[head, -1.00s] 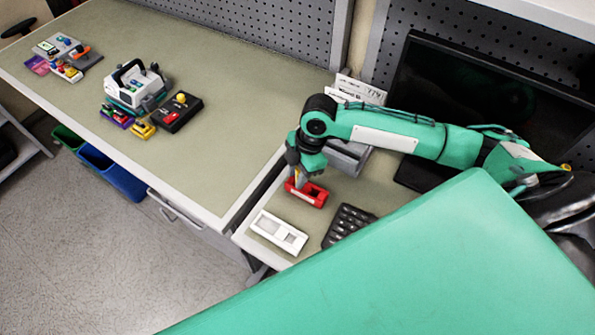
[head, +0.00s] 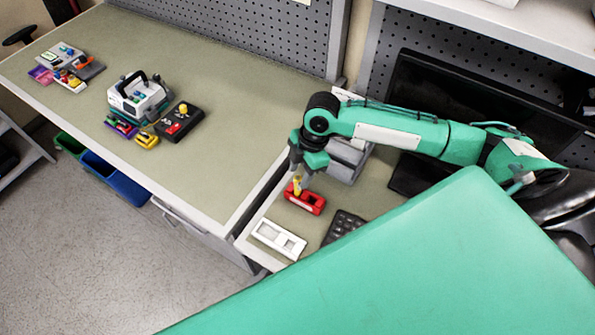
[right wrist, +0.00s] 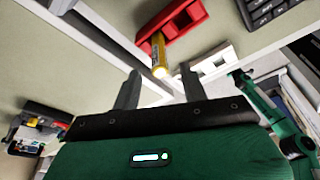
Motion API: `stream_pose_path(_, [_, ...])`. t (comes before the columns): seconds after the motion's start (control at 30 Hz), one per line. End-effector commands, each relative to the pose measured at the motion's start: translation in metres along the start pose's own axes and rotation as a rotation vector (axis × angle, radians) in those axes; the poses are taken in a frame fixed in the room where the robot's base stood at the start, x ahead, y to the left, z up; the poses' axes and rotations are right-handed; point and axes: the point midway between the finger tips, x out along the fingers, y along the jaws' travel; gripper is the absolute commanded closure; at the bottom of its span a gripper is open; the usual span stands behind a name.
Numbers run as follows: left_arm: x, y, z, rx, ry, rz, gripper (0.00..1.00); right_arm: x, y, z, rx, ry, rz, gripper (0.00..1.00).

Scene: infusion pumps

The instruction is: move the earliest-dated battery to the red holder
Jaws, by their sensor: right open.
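A yellow battery (head: 297,187) stands upright or leaning at the left end of the red holder (head: 317,204), on the small desk. In the right wrist view, the battery (right wrist: 158,55) sticks out from the red holder (right wrist: 176,22) towards my gripper; how deep it sits is unclear. My right gripper (head: 302,172) is just above the battery; in the right wrist view its two fingers (right wrist: 158,88) are spread, with a gap to the battery on either side. Any date print is too small to read. My left gripper is not in view.
A white two-slot holder (head: 279,239) and a dark keypad (head: 343,226) lie near the red holder. A grey box (head: 347,160) stands behind it. Pump devices (head: 138,97), a black box (head: 180,122) and small coloured items stand on the left bench, whose middle is clear.

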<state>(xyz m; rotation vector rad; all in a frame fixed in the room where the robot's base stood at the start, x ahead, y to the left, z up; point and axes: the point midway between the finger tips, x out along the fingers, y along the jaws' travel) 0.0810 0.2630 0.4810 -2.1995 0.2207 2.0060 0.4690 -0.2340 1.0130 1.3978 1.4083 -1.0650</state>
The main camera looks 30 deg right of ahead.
Motion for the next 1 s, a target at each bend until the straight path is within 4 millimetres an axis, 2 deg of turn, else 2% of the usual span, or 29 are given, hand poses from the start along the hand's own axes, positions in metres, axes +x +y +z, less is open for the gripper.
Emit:
stream_pose_path(0.03, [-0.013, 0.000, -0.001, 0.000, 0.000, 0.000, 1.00, -0.013, 0.000, -0.002, 0.001, 0.000, 0.000, 0.56])
stream_pose_path(0.6, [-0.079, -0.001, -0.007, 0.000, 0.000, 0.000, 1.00, -0.081, 0.000, -0.001, 0.000, 0.000, -0.001, 0.56])
stream_pose_path(0.77, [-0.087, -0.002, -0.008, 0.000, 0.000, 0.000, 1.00, -0.090, 0.000, 0.000, 0.000, 0.000, -0.001, 0.56])
stream_pose_path(1.0, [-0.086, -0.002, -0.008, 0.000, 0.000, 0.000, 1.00, -0.090, 0.000, 0.000, 0.000, 0.001, -0.001, 0.56])
